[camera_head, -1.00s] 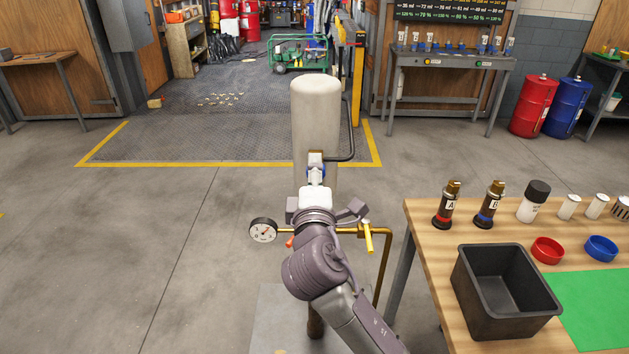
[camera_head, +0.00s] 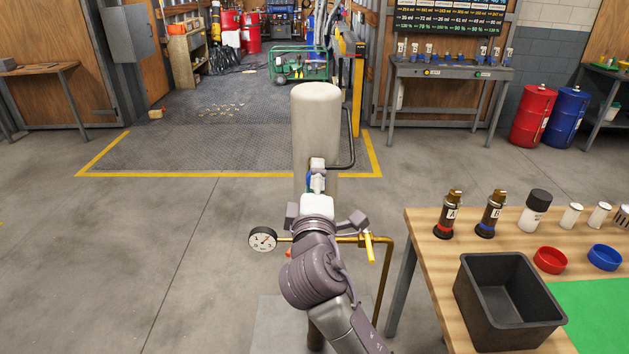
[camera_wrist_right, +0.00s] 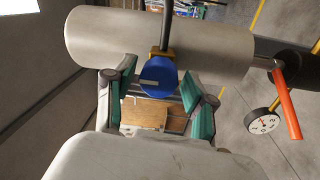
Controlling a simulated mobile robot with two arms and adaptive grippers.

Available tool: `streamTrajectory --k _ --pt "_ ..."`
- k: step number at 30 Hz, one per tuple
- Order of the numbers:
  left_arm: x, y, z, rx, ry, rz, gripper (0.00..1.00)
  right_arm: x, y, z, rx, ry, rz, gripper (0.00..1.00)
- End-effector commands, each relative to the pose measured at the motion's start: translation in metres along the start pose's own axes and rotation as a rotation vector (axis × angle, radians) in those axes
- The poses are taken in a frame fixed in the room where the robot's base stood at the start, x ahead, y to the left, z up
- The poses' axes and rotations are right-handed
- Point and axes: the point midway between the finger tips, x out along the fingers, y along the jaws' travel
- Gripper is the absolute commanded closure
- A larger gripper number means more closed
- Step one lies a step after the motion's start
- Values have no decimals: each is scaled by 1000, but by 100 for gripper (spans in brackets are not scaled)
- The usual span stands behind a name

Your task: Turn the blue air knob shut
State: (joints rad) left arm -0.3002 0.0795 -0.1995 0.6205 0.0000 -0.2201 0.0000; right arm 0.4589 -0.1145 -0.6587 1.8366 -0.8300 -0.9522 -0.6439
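The blue air knob (camera_wrist_right: 158,78) is a round disc with a pale mark, on a brass fitting at the side of the upright pale grey tank (camera_head: 316,125). In the right wrist view it sits between the two teal-padded fingers of my right gripper (camera_wrist_right: 160,98), with a visible gap on each side. My right gripper is open. In the head view my right gripper (camera_head: 316,184) is at the fitting and hides most of the knob; only a sliver of blue shows. My left gripper is not in view.
An orange lever (camera_wrist_right: 287,103) shows right of the fingers. A wooden table (camera_head: 430,240) with a black bin (camera_head: 505,315) is at right.

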Motion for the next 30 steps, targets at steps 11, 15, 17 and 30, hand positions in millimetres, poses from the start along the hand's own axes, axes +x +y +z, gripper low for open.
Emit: streamTrajectory --k 11,15,17,30 --pt "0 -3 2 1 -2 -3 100 -3 0 0 -1 1 2 36" --pt "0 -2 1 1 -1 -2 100 -20 0 0 -1 2 1 36" --pt "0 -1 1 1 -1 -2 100 -31 -1 0 0 2 -1 36" --pt "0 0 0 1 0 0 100 -112 -1 0 -1 2 -1 36"
